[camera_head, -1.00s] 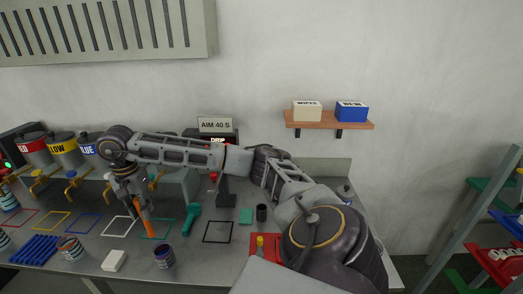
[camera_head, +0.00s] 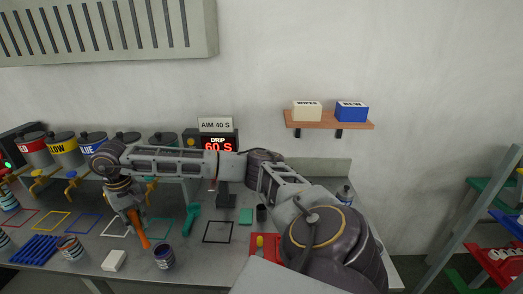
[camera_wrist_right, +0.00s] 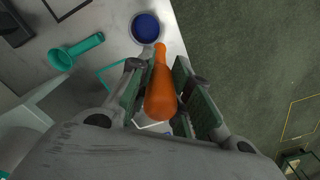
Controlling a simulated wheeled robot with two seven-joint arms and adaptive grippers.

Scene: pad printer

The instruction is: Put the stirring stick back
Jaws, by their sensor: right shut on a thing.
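My right gripper (camera_head: 127,204) is shut on an orange stirring stick (camera_head: 138,229), which is tilted and held above the grey bench (camera_head: 190,270). In the right wrist view the stick (camera_wrist_right: 161,85) lies between the two fingers of the gripper (camera_wrist_right: 158,90), with its far end pointing towards a cup of dark blue paint (camera_wrist_right: 146,28). In the head view this cup (camera_head: 164,258) stands to the right of and nearer than the stick, apart from it. My left gripper is out of view.
A green tool (camera_head: 192,218) lies right of the stick. Paint drums (camera_head: 92,145) with taps line the back. A black outlined square (camera_head: 218,232) is empty.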

